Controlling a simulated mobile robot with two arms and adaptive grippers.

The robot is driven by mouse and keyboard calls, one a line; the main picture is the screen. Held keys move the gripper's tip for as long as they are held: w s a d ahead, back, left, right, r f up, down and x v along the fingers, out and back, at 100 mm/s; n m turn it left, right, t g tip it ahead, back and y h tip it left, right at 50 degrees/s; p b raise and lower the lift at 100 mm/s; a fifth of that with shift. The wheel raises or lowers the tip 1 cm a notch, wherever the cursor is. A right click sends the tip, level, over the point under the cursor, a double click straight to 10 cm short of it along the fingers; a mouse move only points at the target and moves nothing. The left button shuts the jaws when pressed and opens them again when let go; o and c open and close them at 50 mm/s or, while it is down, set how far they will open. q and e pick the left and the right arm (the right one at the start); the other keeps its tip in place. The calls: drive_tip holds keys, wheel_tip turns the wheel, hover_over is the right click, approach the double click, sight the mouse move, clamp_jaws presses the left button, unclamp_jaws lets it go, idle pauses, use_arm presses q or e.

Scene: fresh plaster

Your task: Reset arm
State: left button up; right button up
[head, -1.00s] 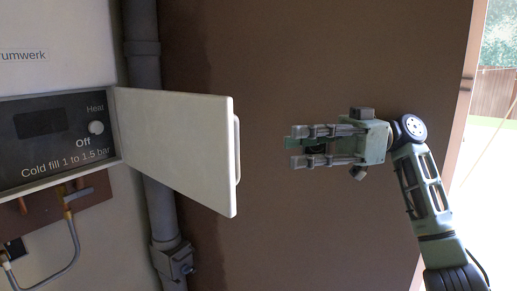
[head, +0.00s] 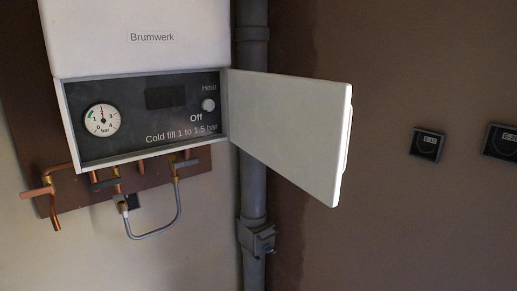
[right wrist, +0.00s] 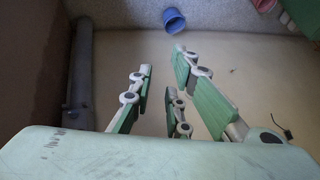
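My right gripper (right wrist: 162,80) shows only in the right wrist view. Its green-padded fingers are apart with nothing between them, above a pale floor. My left gripper is in neither current view. In the head view, the white boiler (head: 140,50) marked "Brumwerk" hangs at the left. Its hinged white flap (head: 285,125) stands swung open to the right. The dark control panel (head: 140,118) behind it is exposed, with a round pressure gauge (head: 101,119), needle roughly upright, and a pale knob (head: 208,105) by "Off".
Copper pipes (head: 57,195) and a grey looped hose (head: 160,233) hang under the boiler. A grey vertical pipe (head: 252,190) runs beside it. Two dark square devices, one here (head: 427,144), are on the brown wall. A blue bucket (right wrist: 173,20) stands on the floor.

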drive_tip(key=s+d+f+m+h, duration=0.3)
drive_tip(key=s, duration=0.5)
drive_tip(key=s+d+f+m+h, duration=0.2)
drive_tip(key=s+d+h, duration=0.1)
drive_tip(key=s, duration=0.5)
wheel_tip(320, 180, down, 29)
drive_tip(key=s+b, duration=0.2)
drive_tip(key=s+d+f+g, duration=0.1)
drive_tip(key=s+d+f, duration=0.2)
drive_tip(key=s+f, duration=1.3)
drive_tip(key=shift+s+f+g+b, duration=0.15)
drive_tip(key=shift+s+g+b, duration=0.15)
drive_tip(key=shift+s+g, duration=0.15)
